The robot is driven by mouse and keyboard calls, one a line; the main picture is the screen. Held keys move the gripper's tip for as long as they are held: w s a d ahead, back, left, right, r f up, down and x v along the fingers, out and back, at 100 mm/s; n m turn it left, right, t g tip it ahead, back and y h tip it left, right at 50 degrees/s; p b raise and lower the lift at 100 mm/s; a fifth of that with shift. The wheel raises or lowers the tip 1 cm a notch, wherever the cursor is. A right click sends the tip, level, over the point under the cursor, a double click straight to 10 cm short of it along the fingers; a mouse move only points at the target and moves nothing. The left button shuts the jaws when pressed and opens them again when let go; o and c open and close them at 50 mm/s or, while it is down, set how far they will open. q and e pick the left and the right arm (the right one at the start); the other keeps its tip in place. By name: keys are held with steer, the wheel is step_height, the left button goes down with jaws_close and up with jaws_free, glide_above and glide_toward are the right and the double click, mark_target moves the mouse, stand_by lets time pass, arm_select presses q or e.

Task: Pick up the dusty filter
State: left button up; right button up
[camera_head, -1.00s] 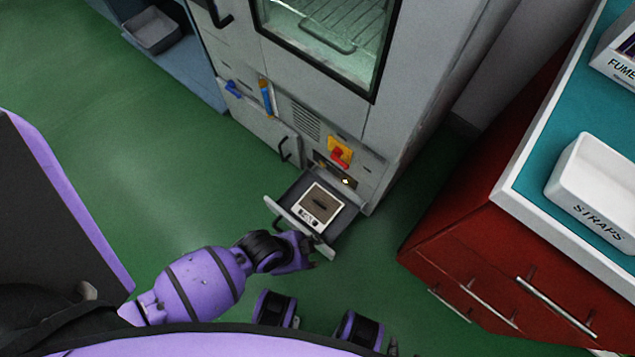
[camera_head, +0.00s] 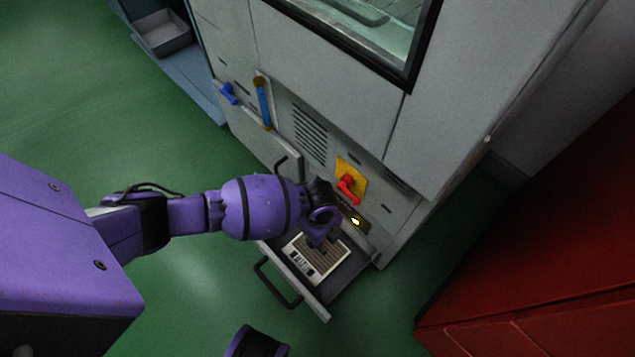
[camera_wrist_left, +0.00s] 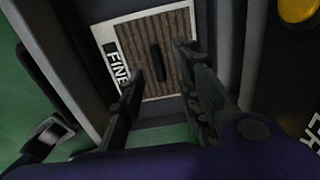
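The dusty filter (camera_head: 318,262) lies flat in the open drawer (camera_head: 345,292) at the bottom of the grey cabinet. It has a white frame, brown pleats and a dark bar or slot in its middle. In the left wrist view the filter (camera_wrist_left: 172,28) shows "FINE" lettering on its frame. My left gripper (camera_head: 324,238) is over the filter's back part and hides some of it. In the left wrist view my left gripper (camera_wrist_left: 163,82) is open, its two fingers apart on either side below the dark bar, with nothing between them. My right gripper is not in view.
The cabinet front carries a red switch on a yellow plate (camera_head: 350,178), a vent (camera_head: 310,130) and blue handles. The drawer's front handle (camera_head: 275,285) sticks out. A red cabinet (camera_head: 540,250) stands at the right. Green floor is free at the left.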

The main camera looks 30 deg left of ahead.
mark_target(316, 250)
arm_select(q)
steer(key=f+b, duration=0.2)
steer(key=f, duration=0.2)
steer(key=shift+s+d+f+b, duration=0.15)
steer(key=shift+s+f+b, duration=0.25)
steer(key=shift+f, duration=0.25)
steer(key=shift+w+r, duration=0.1)
steer(key=shift+c, duration=0.7)
jaws_close()
